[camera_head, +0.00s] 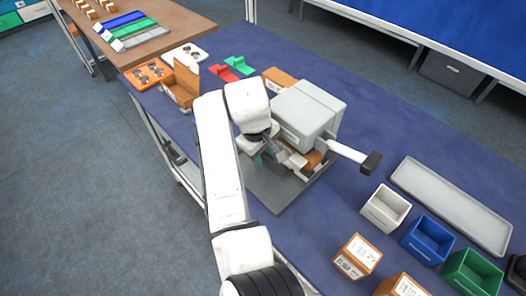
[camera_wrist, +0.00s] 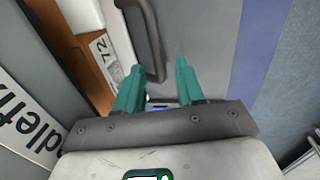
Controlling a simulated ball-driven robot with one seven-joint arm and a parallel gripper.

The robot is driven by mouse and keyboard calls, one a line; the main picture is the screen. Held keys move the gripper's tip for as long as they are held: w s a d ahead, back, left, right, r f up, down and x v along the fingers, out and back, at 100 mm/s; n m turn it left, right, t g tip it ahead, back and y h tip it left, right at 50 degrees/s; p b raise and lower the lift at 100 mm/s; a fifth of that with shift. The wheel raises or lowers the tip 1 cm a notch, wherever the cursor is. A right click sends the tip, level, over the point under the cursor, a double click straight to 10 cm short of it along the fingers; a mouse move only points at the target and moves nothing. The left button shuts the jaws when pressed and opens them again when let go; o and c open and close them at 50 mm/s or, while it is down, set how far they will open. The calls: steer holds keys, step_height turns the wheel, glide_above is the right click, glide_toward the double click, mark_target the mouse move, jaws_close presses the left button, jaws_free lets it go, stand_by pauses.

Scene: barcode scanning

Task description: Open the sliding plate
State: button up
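The grey box-shaped station (camera_head: 305,110) stands on a dark grey base plate (camera_head: 272,188) on the blue table. In the wrist view a flat grey plate (camera_wrist: 205,35) carries a dark U-shaped handle (camera_wrist: 153,35); I take this to be the sliding plate. My gripper (camera_head: 262,152) is low at the station's near left side, partly hidden by my arm. In the wrist view my gripper's teal fingers (camera_wrist: 159,68) are apart. The handle's lower end appears between the fingertips, nearer the left one; I cannot tell whether they touch.
A brown labelled box (camera_wrist: 75,50) lies left of the handle. A lever with a black end (camera_head: 371,162) sticks out rightward from the station. White (camera_head: 386,208), blue (camera_head: 428,240) and green (camera_head: 472,272) bins and a grey tray (camera_head: 452,203) stand at right. Brown boxes (camera_head: 357,257) sit in front.

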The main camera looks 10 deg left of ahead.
steer(key=shift+c, duration=0.3)
jaws_close()
steer(key=shift+a, duration=0.1)
